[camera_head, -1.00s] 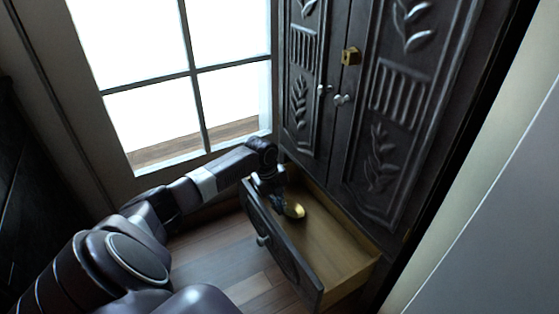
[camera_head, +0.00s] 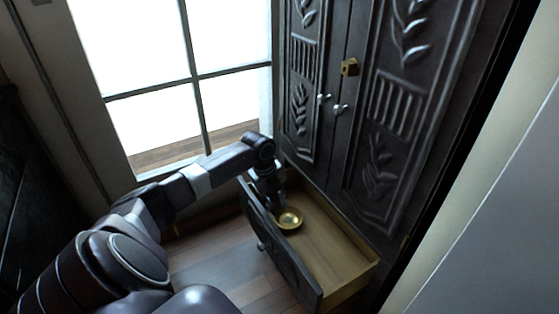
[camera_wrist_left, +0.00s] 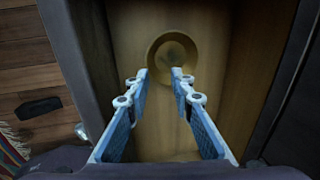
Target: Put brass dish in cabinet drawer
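The brass dish (camera_head: 289,219) lies upright inside the open cabinet drawer (camera_head: 335,262), near its left end. It also shows on the drawer floor in the left wrist view (camera_wrist_left: 173,56). My left gripper (camera_head: 275,203) is at the dish's left edge in the head view. In the left wrist view my left gripper (camera_wrist_left: 160,75) is open, with a clear gap between its fingertips and nothing held. Its tips point at the dish's near side and appear apart from it. My right gripper is not in view.
The dark carved cabinet (camera_head: 395,110) rises behind the drawer, its doors shut. A bright window (camera_head: 165,90) stands at the left. Wood floor (camera_head: 225,262) lies in front. The drawer's right part is empty. A striped rug edge (camera_wrist_left: 10,150) shows in the wrist view.

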